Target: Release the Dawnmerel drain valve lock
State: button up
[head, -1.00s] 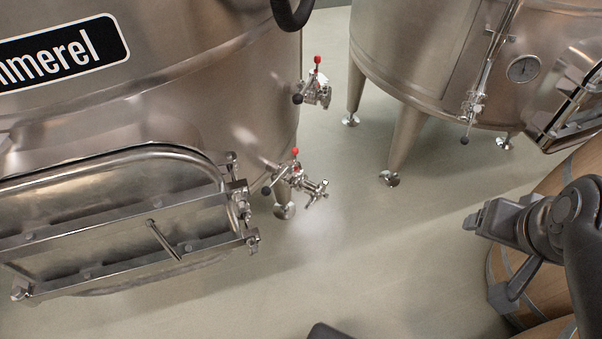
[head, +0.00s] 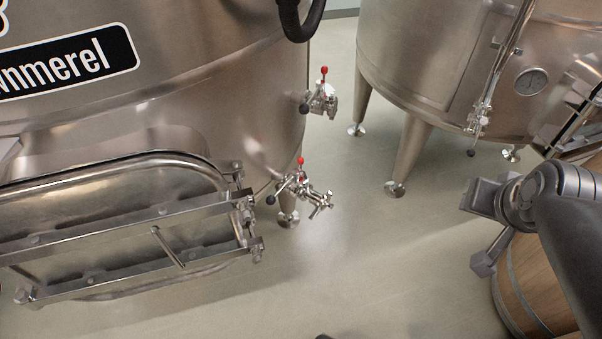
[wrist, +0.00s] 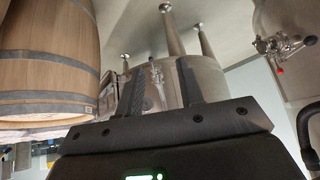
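The Dawnmerel vat (head: 215,90) is a large steel tank at left in the head view, with a black name plate (head: 65,62). Low on its right side sits a steel valve (head: 302,188) with a red-tipped lever and a black knob. A second similar valve (head: 322,98) sits higher up. Which of them is the drain valve is not marked. In the wrist view a red-tipped valve (wrist: 278,46) shows at upper right. My gripper (head: 473,230) is open and empty, well right of both valves; its separated fingers also show in the wrist view (wrist: 160,78).
A steel hatch (head: 125,225) with a protruding handle juts from the vat's front. Another steel vat (head: 425,70) on legs stands behind at right. A wooden barrel (head: 535,285) stands below my arm. A dark hose (head: 297,20) hangs at top. The floor (head: 400,260) between is clear.

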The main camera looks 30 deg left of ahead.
jog(key=w+a+f, duration=0.1)
jog(key=w+a, duration=0.2)
jog(key=w+a+f+n+t+y, duration=0.1)
jog(key=w+a+f, duration=0.1)
jog(key=w+a, duration=0.2)
jog(key=w+a+f+t+y, duration=0.1)
jog(key=w+a, duration=0.3)
jog(key=shift+f, duration=0.35)
grip_shut()
jog(key=w+a+f+n+t+y, duration=0.1)
jog(key=w+a+f+t+y, duration=0.1)
jog(key=a+f, duration=0.6)
jog(key=w+a+f+n+t+y, duration=0.1)
jog(key=w+a+f+t, duration=0.15)
jog(key=a+f, duration=0.55)
jog(key=s+a+f+n+t+y, duration=0.1)
jog(key=s+a+f+t+y, duration=0.1)
jog(key=s+a+f, duration=0.7)
jog(key=shift+s+a+f, duration=0.25)
jog(key=shift+s+f, duration=0.65)
jog(key=shift+t, duration=0.25)
